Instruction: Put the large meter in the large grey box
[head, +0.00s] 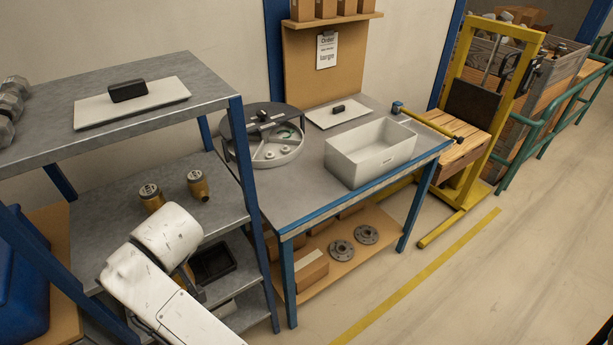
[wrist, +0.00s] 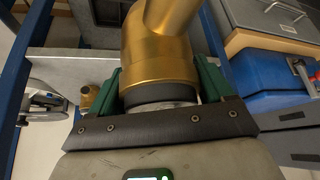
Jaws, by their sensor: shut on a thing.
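In the wrist view, my gripper (wrist: 160,92) has its green fingers on both sides of a large brass meter (wrist: 160,55) with a dark collar, shut on it. In the head view my white arm hides the gripper, and I cannot tell where the held meter is there. Two brass meters (head: 150,197) (head: 198,184) show on the middle shelf, the left one looking bigger. A smaller brass piece (wrist: 88,95) shows left of my gripper in the wrist view. A large light grey open box (head: 372,165) stands on the workbench, its visible inside empty.
The metal shelf rack (head: 215,205) has blue posts and an upper shelf above the meters. A round divided tray (head: 272,150) and a white board (head: 338,112) with a black item lie on the workbench. A black tray (head: 215,262) sits lower on the rack.

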